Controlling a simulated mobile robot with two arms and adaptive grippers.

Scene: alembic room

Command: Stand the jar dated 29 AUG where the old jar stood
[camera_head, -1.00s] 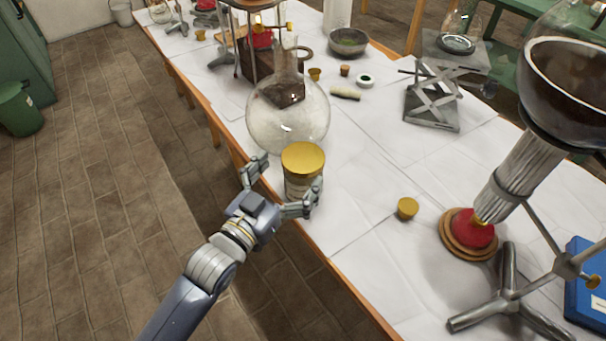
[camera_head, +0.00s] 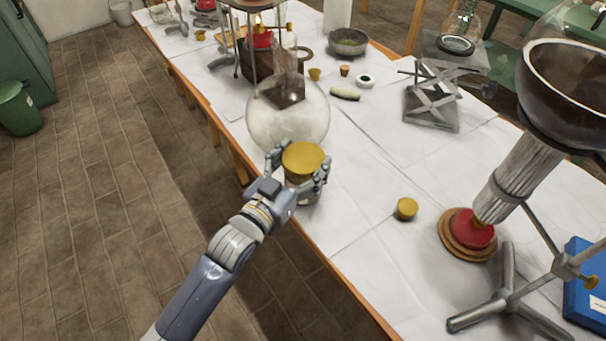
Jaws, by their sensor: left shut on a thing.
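A jar with a wide yellow lid (camera_head: 303,158) stands upright near the left edge of the white-covered table, just in front of a large round glass flask. Its date cannot be read; the fingers and lid hide much of its side. My left gripper (camera_head: 300,172) comes in from the lower left and is shut around the jar just below the lid, one finger on each side. My right gripper is not in view.
The round flask (camera_head: 287,112) is very close behind the jar. A small yellow cork (camera_head: 405,208) lies to the right. A tripod stand (camera_head: 508,290) and a red-topped burner (camera_head: 470,230) stand at the right. White tabletop (camera_head: 350,230) is clear between.

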